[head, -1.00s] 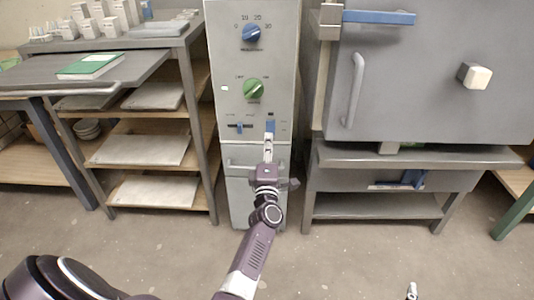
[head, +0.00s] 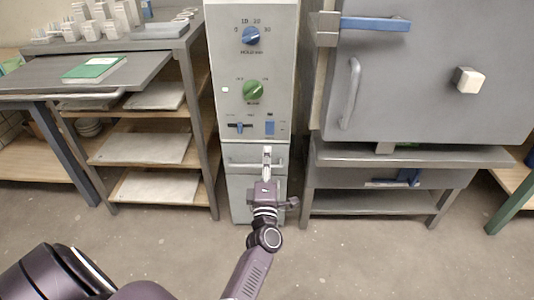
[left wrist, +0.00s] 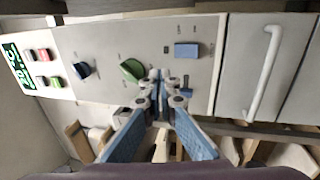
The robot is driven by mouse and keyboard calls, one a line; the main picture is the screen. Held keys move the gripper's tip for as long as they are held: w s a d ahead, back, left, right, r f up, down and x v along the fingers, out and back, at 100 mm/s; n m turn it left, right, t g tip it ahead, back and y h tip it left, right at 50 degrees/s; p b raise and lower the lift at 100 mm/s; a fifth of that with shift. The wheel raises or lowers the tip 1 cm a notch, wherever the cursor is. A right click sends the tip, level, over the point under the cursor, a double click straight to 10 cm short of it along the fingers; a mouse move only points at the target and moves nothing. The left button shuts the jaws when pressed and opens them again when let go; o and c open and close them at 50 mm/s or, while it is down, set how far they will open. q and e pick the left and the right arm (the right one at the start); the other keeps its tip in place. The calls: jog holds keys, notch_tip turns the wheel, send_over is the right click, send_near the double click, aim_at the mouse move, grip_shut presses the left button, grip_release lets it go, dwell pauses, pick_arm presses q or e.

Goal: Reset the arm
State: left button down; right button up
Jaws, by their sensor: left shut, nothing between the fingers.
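My left gripper (head: 267,150) is shut and empty in front of the grey control cabinet (head: 224,60), just below its blue switch (head: 270,128). In the left wrist view the closed fingertips (left wrist: 160,76) point at the cabinet panel, near the green knob (left wrist: 132,69) and the blue switch (left wrist: 187,50). I cannot tell from the head view how far the fingertips are from the panel. The head view also shows the green knob (head: 253,90), a blue knob (head: 251,35) and a blue slider (head: 239,127). My right gripper is not clearly visible.
A grey kiln (head: 420,80) with a door handle (head: 350,93) stands to the right on a metal stand (head: 375,202). Shelves (head: 190,25) with boards stand to the left, beside a table with a green book (head: 94,69). The floor (head: 350,260) in front is clear.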

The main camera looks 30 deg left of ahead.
jog(key=shift+s+f, duration=0.1)
jog(key=shift+s, duration=0.15)
dwell(0.4)
